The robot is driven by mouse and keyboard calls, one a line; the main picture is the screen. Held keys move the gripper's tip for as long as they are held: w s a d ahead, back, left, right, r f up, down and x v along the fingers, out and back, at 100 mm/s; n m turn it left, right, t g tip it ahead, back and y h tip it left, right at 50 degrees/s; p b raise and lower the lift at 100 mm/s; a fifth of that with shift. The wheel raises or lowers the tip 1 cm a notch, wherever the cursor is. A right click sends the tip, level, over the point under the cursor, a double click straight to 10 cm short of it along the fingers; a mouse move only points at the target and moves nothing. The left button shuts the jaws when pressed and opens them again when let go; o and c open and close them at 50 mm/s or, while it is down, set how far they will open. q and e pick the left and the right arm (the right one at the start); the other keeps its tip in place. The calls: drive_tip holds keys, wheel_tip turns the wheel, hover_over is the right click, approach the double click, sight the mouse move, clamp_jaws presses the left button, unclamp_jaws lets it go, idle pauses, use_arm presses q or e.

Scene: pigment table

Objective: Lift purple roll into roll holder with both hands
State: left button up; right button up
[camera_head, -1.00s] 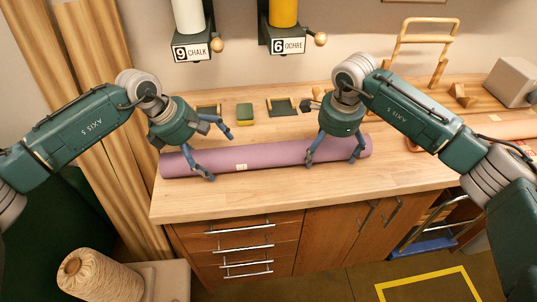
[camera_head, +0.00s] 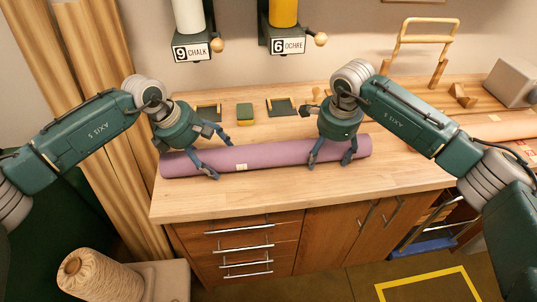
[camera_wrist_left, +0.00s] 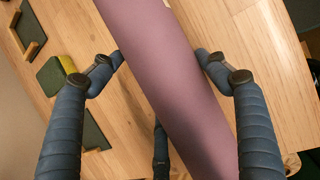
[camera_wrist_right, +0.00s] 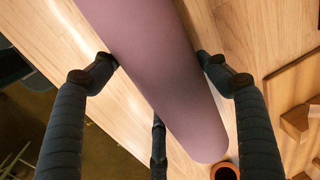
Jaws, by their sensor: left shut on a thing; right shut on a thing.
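The purple roll (camera_head: 268,153) lies lengthwise across the wooden tabletop, with a small pale label near its middle. My left gripper (camera_head: 221,161) is shut on the purple roll left of its middle; the left wrist view shows fingers on both sides of the roll (camera_wrist_left: 172,65). My right gripper (camera_head: 332,162) is shut on it nearer its right end; the right wrist view shows the roll (camera_wrist_right: 150,60) between the fingers. A light wooden frame (camera_head: 429,38) stands at the back right; I cannot tell whether it is the roll holder.
Small dark trays (camera_head: 281,107) and a green and yellow block (camera_head: 245,113) lie behind the roll. Chalk (camera_head: 190,50) and ochre (camera_head: 288,45) dispensers hang above. A grey box (camera_head: 512,82) and orange roll (camera_head: 510,126) are at the right. The front tabletop strip is clear.

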use_arm(q)
drive_tip(key=shift+r, duration=0.1)
use_arm(e)
drive_tip(key=shift+r, duration=0.1)
